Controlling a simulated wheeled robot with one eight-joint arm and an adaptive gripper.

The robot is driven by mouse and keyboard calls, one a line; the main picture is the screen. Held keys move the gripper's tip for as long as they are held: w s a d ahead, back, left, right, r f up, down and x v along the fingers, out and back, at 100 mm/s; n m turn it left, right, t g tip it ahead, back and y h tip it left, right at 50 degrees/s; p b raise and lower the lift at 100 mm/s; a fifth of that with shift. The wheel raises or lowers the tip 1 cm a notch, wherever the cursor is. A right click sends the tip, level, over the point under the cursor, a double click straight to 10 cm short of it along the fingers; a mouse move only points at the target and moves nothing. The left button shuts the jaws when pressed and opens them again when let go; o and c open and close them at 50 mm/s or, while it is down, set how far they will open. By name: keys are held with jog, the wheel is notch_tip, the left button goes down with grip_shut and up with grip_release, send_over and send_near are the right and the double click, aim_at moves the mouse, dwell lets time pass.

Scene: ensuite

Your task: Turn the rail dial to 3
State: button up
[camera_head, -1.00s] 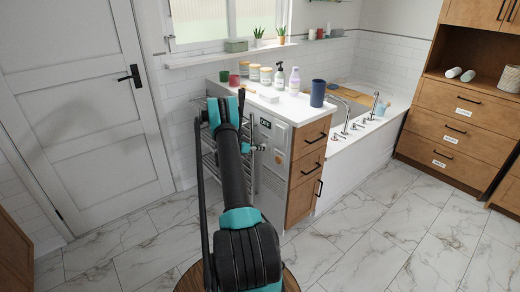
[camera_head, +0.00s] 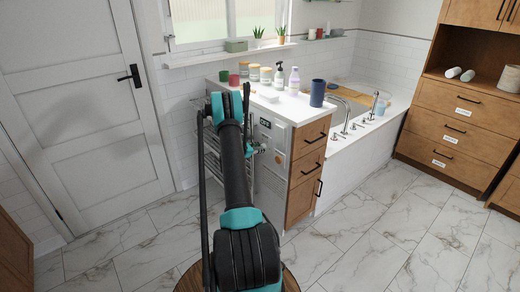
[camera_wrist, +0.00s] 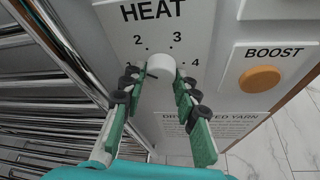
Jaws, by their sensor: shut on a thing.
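The rail dial (camera_wrist: 161,65) is a round white knob on a white panel, below the word HEAT. The numbers 2, 3 and 4 are printed around its upper side and right. My gripper (camera_wrist: 160,77) has its two green fingers with dark pads on either side of the dial, shut on it. A short dark mark shows at the dial's lower left; I cannot tell for sure which number the dial points to. In the head view my arm hides the dial, at the cabinet's panel side.
An orange BOOST button (camera_wrist: 260,79) is right of the dial. A chrome towel rail (camera_wrist: 45,90) stands close on the left. Bottles and jars stand on the white counter (camera_head: 268,98) above. The marble floor (camera_head: 380,235) to the right is clear.

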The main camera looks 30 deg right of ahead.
jog(key=shift+s+f+m+t+h, duration=0.15)
jog(key=shift+m+t+h, duration=0.65)
jog(key=shift+m, duration=1.55)
jog(key=shift+f+m+t+h, duration=0.1)
jog(key=shift+m+t+h, duration=0.35)
jog(key=shift+m+t, duration=1.25)
jog(key=shift+s+f+m+t+h, duration=0.25)
jog(key=shift+m+h, duration=0.4)
jog(key=shift+m, duration=2.3)
jog(key=shift+w+r, duration=0.1)
jog(key=shift+w, duration=0.1)
jog(key=o, duration=1.2)
jog(key=shift+c, duration=0.2)
jog(key=shift+r, duration=0.2)
